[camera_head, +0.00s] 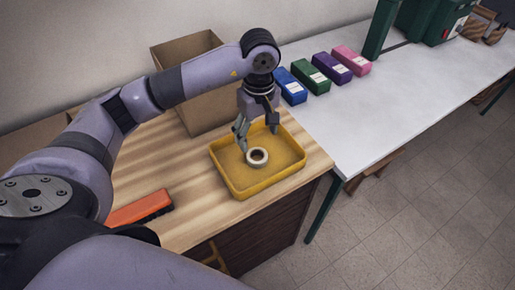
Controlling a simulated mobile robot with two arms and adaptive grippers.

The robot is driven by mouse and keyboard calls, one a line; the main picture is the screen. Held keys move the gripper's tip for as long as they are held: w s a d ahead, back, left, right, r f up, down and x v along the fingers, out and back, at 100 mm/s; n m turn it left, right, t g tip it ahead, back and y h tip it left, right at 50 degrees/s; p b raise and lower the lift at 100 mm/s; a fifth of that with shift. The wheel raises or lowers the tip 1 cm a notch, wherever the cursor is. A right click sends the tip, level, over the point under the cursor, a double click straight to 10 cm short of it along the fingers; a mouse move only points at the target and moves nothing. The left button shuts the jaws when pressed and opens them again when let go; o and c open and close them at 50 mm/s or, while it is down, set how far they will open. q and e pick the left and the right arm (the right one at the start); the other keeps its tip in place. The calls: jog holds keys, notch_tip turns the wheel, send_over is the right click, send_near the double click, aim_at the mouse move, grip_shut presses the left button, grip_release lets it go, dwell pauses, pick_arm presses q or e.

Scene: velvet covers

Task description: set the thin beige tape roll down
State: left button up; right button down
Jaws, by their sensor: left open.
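The thin beige tape roll (257,158) lies in the yellow tray (268,189), hole facing up, near the middle of the tray floor. My left gripper (257,138) is above the tray, pointing down, just behind and over the roll. Its fingers are apart and hold nothing that I can see. Whether a fingertip still touches the roll, I cannot tell. My right gripper is not in view.
A tall open cardboard box (205,112) stands behind the tray. An orange object (140,210) lies on the wooden top at the left. Blue, green, purple and pink boxes (331,67) stand on the white table (365,112), whose front is clear.

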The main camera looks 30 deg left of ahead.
pick_arm(q)
jog(key=shift+r, duration=1.9)
